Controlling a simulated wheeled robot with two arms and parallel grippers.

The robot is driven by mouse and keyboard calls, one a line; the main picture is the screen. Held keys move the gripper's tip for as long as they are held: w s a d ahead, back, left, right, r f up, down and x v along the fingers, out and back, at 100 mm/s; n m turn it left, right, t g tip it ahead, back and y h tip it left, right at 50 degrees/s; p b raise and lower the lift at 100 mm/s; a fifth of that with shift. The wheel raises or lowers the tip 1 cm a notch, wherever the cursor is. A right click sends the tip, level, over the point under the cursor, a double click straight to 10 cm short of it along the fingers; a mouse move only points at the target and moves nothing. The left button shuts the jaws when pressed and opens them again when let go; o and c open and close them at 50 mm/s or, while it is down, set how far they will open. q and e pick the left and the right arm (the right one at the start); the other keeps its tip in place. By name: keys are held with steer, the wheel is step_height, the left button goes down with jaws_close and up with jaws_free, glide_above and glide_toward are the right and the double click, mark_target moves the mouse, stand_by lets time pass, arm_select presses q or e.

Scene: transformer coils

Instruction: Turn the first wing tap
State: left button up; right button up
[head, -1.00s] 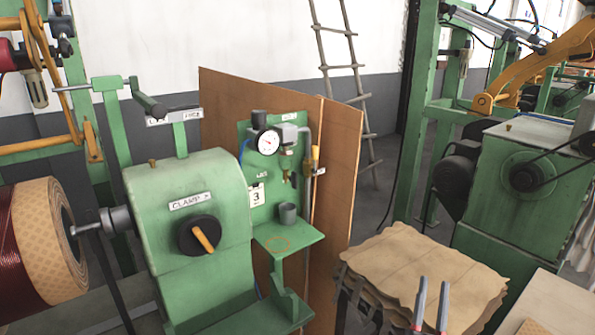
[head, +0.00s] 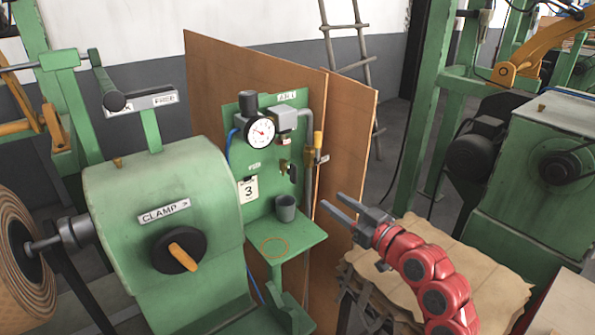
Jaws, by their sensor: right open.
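A small tap with a dark wing handle (head: 293,174) sits on the green panel (head: 238,165), below the gauge and the grey box. A small brass fitting (head: 283,164) shows just left of it. Which of these counts as the first wing tap I cannot tell. My right gripper (head: 339,206) is open and empty, its two grey fingers pointing left toward the panel. It is right of and lower than the tap, apart from it. My left gripper is not in view.
A grey cup (head: 286,208) stands on the green shelf (head: 300,236) under the tap. A pressure gauge (head: 260,132) and a number 3 card (head: 248,189) are on the panel. A green clamp machine (head: 150,195) stands left. Brown sheets (head: 455,265) lie below my right arm.

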mark_target(296, 174)
steer(key=p+x, duration=0.3)
steer(key=x, duration=1.2)
steer(key=shift+w, duration=0.1)
steer(key=shift+c, duration=0.3)
steer(key=shift+f, duration=0.1)
jaws_close()
